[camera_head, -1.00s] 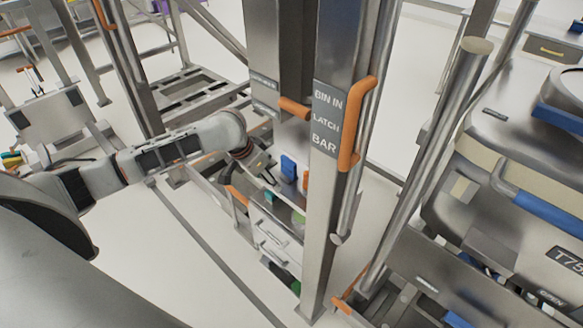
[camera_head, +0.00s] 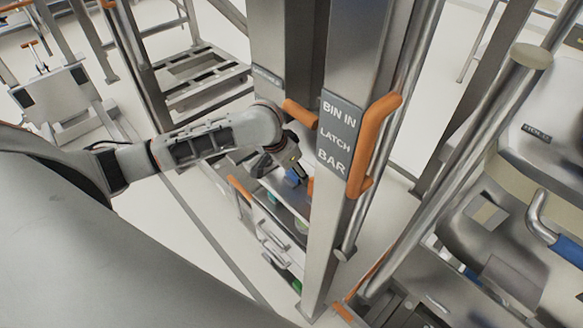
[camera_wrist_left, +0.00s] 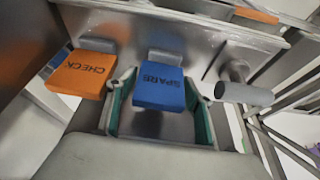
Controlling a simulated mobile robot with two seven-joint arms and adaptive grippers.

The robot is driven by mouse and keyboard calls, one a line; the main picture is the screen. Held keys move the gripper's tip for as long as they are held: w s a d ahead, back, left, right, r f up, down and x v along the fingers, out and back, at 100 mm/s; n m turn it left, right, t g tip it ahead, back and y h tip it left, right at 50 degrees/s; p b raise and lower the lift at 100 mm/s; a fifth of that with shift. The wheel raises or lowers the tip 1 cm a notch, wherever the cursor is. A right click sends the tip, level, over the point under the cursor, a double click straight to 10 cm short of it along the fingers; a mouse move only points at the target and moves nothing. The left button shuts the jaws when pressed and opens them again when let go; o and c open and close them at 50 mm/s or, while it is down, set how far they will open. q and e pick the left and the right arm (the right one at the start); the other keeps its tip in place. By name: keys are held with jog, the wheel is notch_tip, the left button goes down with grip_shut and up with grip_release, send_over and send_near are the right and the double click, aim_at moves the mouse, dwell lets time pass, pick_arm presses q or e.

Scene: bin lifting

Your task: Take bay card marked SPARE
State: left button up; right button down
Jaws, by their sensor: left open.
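The blue bay card marked SPARE (camera_wrist_left: 160,88) stands upright at a metal panel in the middle of the left wrist view. My left gripper (camera_wrist_left: 158,98) is open, with one green-padded finger on each side of the blue card. I cannot tell whether the pads touch it. My right gripper is in neither view.
An orange card marked CHECK (camera_wrist_left: 82,74) sits just left of the blue card. A grey cylindrical knob (camera_wrist_left: 243,94) sticks out to its right. In the head view, a steel post with a "BIN IN LATCH BAR" sign (camera_head: 340,133) and orange handle (camera_head: 372,145) stands right of the gripper.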

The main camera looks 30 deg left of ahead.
pick_arm(q)
jog(key=shift+w+d+f, duration=0.1)
jog(key=shift+w+f, duration=0.2)
jog(key=shift+f, duration=0.15)
jog(key=shift+s+r, duration=0.1)
jog(key=c, duration=0.9)
